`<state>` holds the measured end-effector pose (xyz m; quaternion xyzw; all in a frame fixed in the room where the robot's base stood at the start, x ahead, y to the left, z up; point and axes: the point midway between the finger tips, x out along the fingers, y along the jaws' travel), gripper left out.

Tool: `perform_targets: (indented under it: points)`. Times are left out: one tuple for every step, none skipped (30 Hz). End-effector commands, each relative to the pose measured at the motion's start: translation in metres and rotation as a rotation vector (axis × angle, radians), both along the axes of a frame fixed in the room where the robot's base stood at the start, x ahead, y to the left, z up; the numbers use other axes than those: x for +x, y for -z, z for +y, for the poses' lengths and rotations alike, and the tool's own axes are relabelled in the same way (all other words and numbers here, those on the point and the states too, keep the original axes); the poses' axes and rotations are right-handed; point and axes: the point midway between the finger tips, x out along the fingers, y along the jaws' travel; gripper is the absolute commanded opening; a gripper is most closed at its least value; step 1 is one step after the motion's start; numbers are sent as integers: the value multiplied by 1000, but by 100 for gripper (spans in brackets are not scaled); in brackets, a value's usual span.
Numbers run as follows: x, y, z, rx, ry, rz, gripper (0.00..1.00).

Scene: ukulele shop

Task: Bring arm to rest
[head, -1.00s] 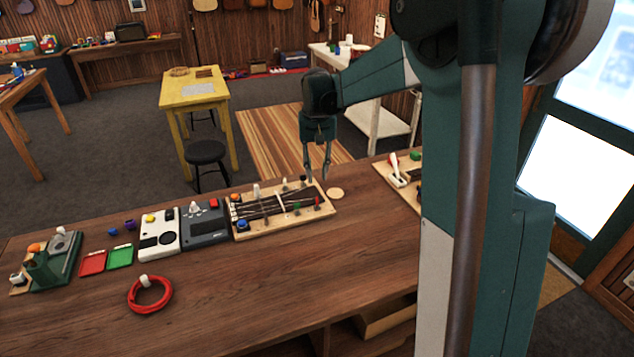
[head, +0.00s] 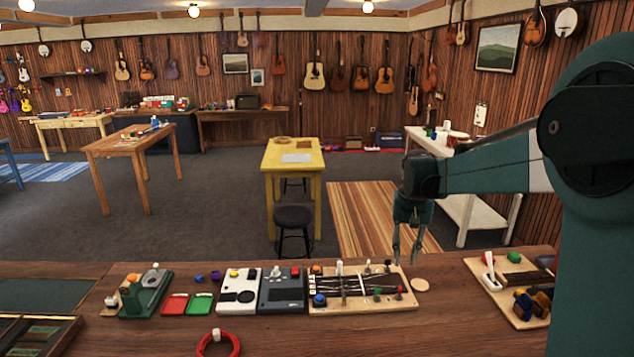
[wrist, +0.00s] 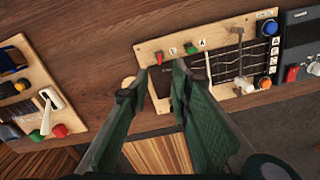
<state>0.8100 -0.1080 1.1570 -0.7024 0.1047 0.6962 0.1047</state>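My arm comes in from the right in the head view, with my gripper (head: 405,256) pointing down above the wooden workbench (head: 440,315). The gripper's two fingers are apart with nothing between them. In the wrist view my gripper (wrist: 152,90) also shows open and empty. It hangs near the right end of a wooden board with strings, knobs and switches (head: 345,304), close to a round wooden disc (head: 420,285). I cannot tell whether the fingertips touch anything, but they look clear of the board.
A second board with a white lever (head: 512,300) lies on the right. A grey box (head: 282,293), a white box (head: 238,298), red and green trays (head: 188,304) and a red cable coil (head: 218,345) lie on the left. A yellow table (head: 292,160) and black stool (head: 293,220) stand beyond.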

Motion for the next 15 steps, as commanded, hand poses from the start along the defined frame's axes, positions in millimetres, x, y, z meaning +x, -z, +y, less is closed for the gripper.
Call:
perform_targets:
  points:
    - [-4, -2, 2, 0, -3, -4, 21]
    - [-6, -4, 3, -1, -4, -7, 21]
    - [-9, -6, 4, -2, -7, -13, 21]
    - [-13, -8, 5, -2, -10, -17, 21]
    - [-16, -10, 7, -3, -12, -23, 21]
    - [-20, -13, 8, -4, -16, -31, 21]
    - [-24, -15, 10, -5, -19, -37, 21]
    - [-28, -18, 12, -6, -22, -43, 21]
    - [-33, -21, 14, -8, -27, -52, 21]
    - [-38, -23, 16, -8, -30, -59, 21]
    - [-42, -26, 18, -9, -34, -66, 21]
    - [-48, -29, 20, -11, -38, -75, 21]
    - [-52, -31, 22, -12, -42, -82, 21]
    - [-57, -33, 24, -12, -45, -90, 21]
    - [-62, -36, 26, -14, -49, -99, 21]
